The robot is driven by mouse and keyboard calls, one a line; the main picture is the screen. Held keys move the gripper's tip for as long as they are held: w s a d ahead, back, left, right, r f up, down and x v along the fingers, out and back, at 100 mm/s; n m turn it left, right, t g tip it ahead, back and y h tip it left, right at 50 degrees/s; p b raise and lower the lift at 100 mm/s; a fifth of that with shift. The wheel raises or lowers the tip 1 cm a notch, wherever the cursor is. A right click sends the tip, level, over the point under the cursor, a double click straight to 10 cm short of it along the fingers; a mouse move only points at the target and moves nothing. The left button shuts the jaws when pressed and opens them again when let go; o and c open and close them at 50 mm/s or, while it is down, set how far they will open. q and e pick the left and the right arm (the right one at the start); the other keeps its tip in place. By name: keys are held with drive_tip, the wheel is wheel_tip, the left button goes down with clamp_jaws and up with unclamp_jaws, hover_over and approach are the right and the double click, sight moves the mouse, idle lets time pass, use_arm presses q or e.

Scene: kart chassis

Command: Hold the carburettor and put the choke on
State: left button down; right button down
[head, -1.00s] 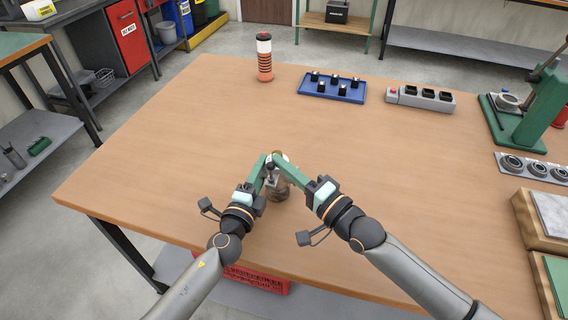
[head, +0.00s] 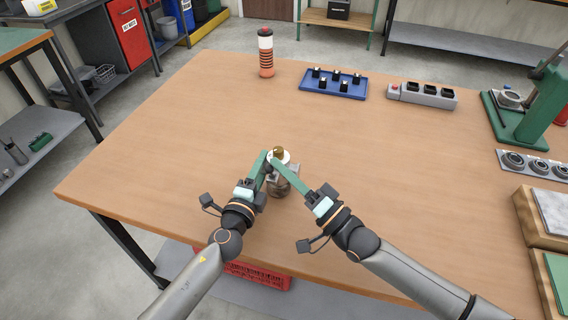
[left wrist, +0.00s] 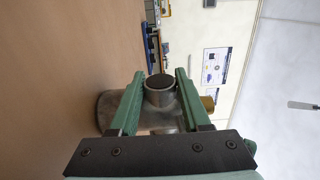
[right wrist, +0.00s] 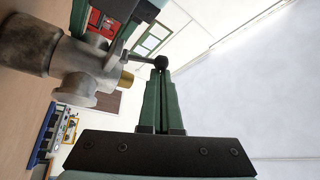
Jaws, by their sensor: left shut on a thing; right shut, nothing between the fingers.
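The carburettor (head: 284,186) is a grey metal body with a brass part on top, near the table's front edge. My left gripper (head: 264,162) is shut on it; in the left wrist view the fingers (left wrist: 161,80) sit on both sides of its round pipe (left wrist: 160,98). In the right wrist view the carburettor (right wrist: 75,62) lies at left, with a thin lever ending in a dark ball knob (right wrist: 160,62), apparently the choke. My right gripper (right wrist: 157,75) is shut and empty, its tips close to the knob; contact is unclear. In the head view my right fingertips (head: 294,159) are just right of the carburettor's top.
A striped orange and black bottle (head: 266,55), a blue tray (head: 334,84) with black parts, and a grey block (head: 422,95) stand at the back. A green press (head: 515,118) and a tray of rings (head: 540,165) are at right. The table middle is clear.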

drive_tip(key=shift+s+a+f+n+y, duration=0.2)
drive_tip(key=shift+n+y, duration=0.25)
drive_tip(key=shift+n, duration=0.35)
drive_tip(key=shift+s+d+f+n+y, duration=0.1)
drive_tip(key=shift+s+n+y, duration=0.3)
drive_tip(key=shift+n, duration=0.4)
drive_tip(key=s+d+f, duration=0.2)
drive_tip(key=s+d, duration=0.8)
drive_tip(key=d, duration=0.2)
drive_tip(key=shift+s+d, duration=0.25)
drive_tip(key=shift+d, duration=0.15)
